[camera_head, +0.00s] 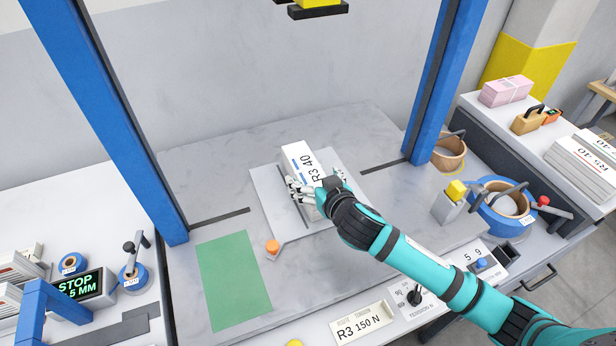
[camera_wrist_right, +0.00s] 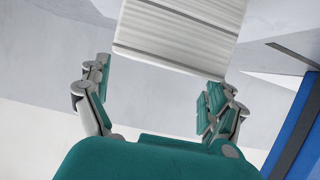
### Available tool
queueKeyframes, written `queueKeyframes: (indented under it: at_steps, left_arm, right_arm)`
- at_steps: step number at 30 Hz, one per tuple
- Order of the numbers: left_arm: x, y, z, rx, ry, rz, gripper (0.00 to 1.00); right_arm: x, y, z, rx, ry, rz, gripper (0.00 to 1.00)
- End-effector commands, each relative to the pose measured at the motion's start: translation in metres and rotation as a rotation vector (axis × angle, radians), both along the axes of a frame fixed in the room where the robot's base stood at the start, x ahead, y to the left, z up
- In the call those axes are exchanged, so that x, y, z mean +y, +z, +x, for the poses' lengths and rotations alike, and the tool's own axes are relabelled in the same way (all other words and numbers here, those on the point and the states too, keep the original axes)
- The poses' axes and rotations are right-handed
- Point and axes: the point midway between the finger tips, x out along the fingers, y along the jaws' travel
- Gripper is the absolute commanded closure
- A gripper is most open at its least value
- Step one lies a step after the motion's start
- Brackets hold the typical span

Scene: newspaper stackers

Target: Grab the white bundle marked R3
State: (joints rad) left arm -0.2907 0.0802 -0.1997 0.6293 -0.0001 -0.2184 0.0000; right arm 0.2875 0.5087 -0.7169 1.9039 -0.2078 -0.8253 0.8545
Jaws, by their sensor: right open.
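The white bundle marked R3 40 (camera_head: 299,155) lies on a light grey plate (camera_head: 265,190) in the middle of the bench, under the blue frame. My right gripper (camera_head: 317,190) is over the near part of the bundle and hides some of it. In the right wrist view the layered edge of the bundle (camera_wrist_right: 178,35) is at the top, and my right gripper's fingers (camera_wrist_right: 158,100) are spread apart with empty space between them. Whether a finger touches the bundle, I cannot tell. My left gripper is not in view.
Blue posts (camera_head: 110,120) and (camera_head: 445,80) flank the plate. An orange knob (camera_head: 272,247) and a green mat (camera_head: 235,280) are at its near left. A STOP display (camera_head: 80,287) is at left.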

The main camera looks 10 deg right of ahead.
Motion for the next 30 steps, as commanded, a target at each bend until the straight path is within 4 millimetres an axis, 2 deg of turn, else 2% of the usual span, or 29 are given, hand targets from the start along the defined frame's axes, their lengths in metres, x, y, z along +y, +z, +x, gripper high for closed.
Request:
queueKeyframes:
  at_steps: [3, 6, 16, 30]
  left_arm:
    - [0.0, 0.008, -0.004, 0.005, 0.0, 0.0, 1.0]
    - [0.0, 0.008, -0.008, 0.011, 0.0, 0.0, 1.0]
    - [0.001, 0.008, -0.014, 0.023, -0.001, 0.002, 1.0]
    - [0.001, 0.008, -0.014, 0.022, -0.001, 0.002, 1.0]
  right_arm:
    - [-0.002, -0.003, 0.018, -0.002, -0.003, -0.004, 0.08]
    - [0.002, -0.009, 0.029, -0.001, -0.001, -0.001, 0.08]
    - [0.003, -0.013, 0.035, 0.0, 0.0, 0.0, 0.08]
    - [0.003, -0.013, 0.035, 0.0, -0.001, 0.0, 0.68]
